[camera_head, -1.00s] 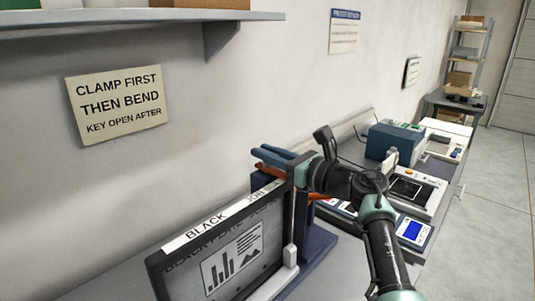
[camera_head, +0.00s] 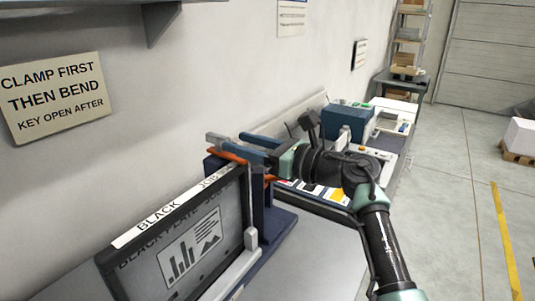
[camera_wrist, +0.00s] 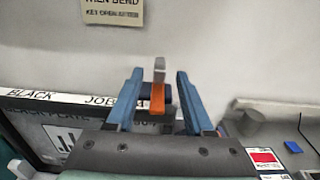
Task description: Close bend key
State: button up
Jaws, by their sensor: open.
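An orange lever with a grey end (camera_wrist: 157,98), which looks like the bend key, stands at the top of a navy post. In the wrist view it shows between my two blue fingers, with a gap on each side. In the head view the orange part (camera_head: 228,153) is partly hidden by my fingers. My gripper (camera_wrist: 160,73) is open, its fingers pointing away from the wrist camera; in the head view my gripper (camera_head: 226,138) reaches left over the navy post (camera_head: 278,225). I cannot tell whether a finger touches the lever.
A framed black plate panel (camera_head: 195,245) stands left of the post. A wall sign (camera_head: 55,97) reads clamp first, then bend, key open after. A blue box unit (camera_head: 348,124) and other devices stand further along the bench.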

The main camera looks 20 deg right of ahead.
jog(key=b+v, duration=0.1)
jog(key=v, duration=0.5)
